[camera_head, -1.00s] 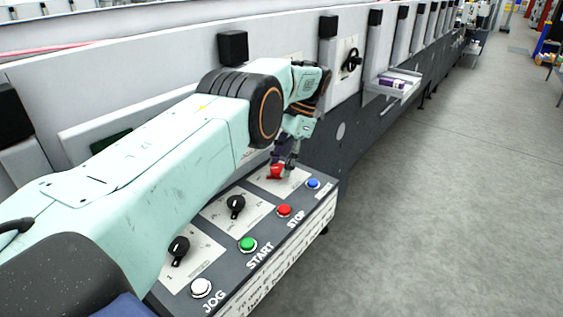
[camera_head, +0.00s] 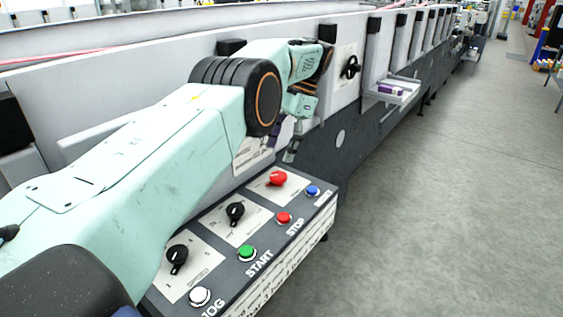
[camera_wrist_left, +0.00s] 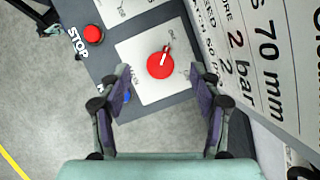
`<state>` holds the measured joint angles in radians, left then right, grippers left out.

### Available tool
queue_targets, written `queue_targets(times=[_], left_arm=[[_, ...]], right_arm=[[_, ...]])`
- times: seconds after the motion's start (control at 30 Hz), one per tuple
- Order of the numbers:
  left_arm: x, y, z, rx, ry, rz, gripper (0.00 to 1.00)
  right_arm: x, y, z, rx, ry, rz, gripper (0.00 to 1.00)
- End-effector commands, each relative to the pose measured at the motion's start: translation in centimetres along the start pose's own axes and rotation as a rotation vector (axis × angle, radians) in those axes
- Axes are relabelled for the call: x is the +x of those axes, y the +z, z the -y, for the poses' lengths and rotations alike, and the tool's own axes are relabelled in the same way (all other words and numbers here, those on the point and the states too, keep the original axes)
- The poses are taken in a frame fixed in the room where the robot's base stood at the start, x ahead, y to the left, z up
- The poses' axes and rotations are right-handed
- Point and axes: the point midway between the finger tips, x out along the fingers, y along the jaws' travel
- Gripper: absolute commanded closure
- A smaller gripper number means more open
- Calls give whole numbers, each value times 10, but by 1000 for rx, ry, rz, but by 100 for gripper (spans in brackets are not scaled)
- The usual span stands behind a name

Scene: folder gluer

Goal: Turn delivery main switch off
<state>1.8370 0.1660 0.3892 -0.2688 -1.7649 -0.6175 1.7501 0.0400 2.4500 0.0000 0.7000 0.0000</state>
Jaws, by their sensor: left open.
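The red rotary switch (camera_head: 277,178) sits on a white plate at the far end of the sloped control panel (camera_head: 223,222). In the left wrist view the red switch (camera_wrist_left: 160,65) is round, and its white-marked handle points up and slightly right. Small words are printed on the plate around it, too small to read surely. My left gripper (camera_head: 288,153) is above and behind the switch, apart from it. In the left wrist view my left gripper (camera_wrist_left: 169,76) is open and empty, its two fingers spread either side below the switch. My right gripper is not in view.
Two black rotary switches (camera_head: 235,212) (camera_head: 178,258) share the panel. Along its front edge are white JOG (camera_head: 199,296), green START (camera_head: 247,253), red STOP (camera_head: 284,217) and blue (camera_head: 312,190) buttons. The machine wall (camera_head: 290,100) stands behind.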

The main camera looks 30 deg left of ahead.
Motion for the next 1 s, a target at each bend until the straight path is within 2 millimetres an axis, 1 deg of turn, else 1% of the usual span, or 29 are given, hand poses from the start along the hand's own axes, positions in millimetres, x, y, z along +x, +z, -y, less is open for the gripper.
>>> queue_targets(times=[0.03,0.1,0.3,1.0], left_arm=[[-9,3,0,-1,-2,-3,36],[-15,6,0,0,-2,-1,36],[-27,11,0,0,-1,0,36],[-28,12,-1,1,0,1,36]], right_arm=[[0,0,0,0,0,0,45],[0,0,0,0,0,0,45],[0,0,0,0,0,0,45],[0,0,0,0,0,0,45]])
